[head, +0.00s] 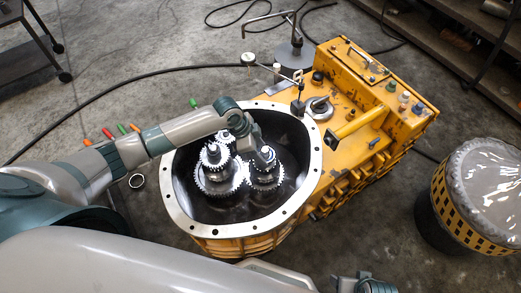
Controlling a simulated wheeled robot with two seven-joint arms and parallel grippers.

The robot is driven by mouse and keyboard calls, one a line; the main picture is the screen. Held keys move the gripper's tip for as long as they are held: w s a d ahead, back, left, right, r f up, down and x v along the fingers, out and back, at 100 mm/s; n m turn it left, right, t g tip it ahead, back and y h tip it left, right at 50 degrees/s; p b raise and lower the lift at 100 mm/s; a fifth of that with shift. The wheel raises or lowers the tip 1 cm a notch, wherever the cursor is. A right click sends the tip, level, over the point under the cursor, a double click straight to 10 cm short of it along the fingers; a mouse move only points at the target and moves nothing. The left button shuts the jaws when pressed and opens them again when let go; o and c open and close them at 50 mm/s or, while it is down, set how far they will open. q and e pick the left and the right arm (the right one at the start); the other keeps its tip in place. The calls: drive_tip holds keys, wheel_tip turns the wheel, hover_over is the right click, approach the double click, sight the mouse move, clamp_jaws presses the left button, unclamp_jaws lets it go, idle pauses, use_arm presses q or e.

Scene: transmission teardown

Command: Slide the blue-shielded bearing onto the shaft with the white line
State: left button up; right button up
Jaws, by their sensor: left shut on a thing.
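An open round yellow housing with a pale bolted rim (312,165) holds toothed gears on upright shafts. The left gear stack (215,178) has a shaft end with a pale, bluish top. The right gear stack (264,178) stands beside it. My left gripper (265,157) reaches over the rim and points down at the top of the right stack. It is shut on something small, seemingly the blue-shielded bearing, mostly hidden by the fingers. I cannot make out a white line on either shaft. My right gripper (366,284) is partly in view at the bottom edge.
The yellow gearbox body (365,125) extends right, with a yellow handle and fittings. A stand with a round base (287,56) and a gauge is behind the rim. A metal ring (137,180) and coloured-handled tools (107,133) lie left. A drum (450,215) stands right.

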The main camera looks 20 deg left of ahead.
use_arm(q)
drive_tip(key=shift+f, duration=0.5)
drive_tip(key=o, duration=1.8)
